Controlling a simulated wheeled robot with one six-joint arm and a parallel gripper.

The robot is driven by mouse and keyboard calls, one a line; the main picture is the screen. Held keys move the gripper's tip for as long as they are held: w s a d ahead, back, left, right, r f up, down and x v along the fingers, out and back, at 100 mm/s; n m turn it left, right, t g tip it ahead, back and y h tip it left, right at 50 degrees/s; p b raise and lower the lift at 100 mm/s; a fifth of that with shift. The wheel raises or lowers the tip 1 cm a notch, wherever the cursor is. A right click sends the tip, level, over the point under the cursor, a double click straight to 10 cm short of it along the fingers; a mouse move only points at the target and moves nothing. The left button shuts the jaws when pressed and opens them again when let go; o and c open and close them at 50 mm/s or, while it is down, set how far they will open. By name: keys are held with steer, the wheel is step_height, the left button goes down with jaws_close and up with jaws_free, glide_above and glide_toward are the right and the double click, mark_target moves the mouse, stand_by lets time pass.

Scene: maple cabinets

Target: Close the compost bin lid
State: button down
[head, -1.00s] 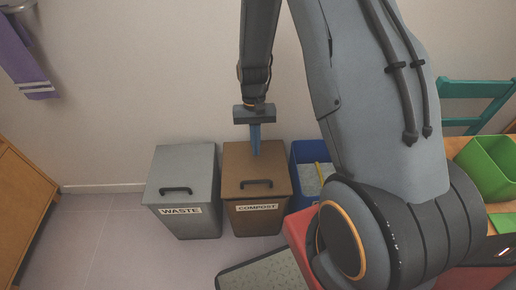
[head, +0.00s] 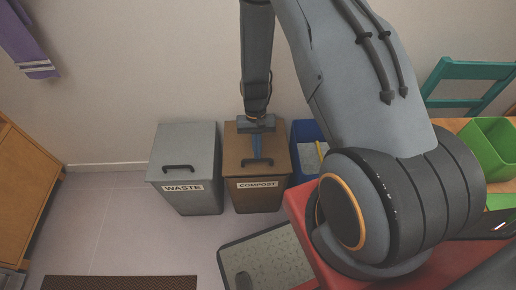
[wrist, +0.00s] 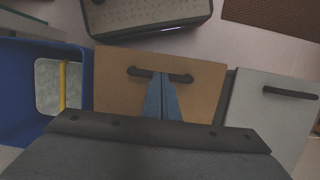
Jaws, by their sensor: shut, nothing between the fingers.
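The brown compost bin (head: 257,198) stands against the wall with a white COMPOST label on its front. Its brown lid (head: 237,146) lies flat over the top and looks closed, with a dark bar handle (wrist: 182,77) near the front edge. My gripper (head: 257,153) is over the lid, its blue fingers pointing at the handle. In the wrist view, the shut fingers (wrist: 161,76) end at the handle's middle. I cannot tell whether they touch it. The gripper and forearm hide the rear middle of the lid.
A grey waste bin (head: 200,198) with a closed lid stands left of the compost bin. A blue open bin (head: 304,172) with something yellow inside stands right. A wooden cabinet (head: 28,190) is at far left, a dark mat (head: 120,283) on the floor.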

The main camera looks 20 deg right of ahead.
steer(key=shift+b+x, duration=0.45)
steer(key=shift+x, duration=0.75)
steer(key=shift+r, duration=0.2)
steer(key=shift+r+p, duration=0.35)
steer(key=a+v, duration=0.1)
steer(key=v, duration=1.2)
steer(key=shift+s+d+p, duration=0.3)
steer(key=shift+s+d, duration=0.05)
steer(key=shift+s, duration=0.05)
steer(key=shift+r, duration=0.2)
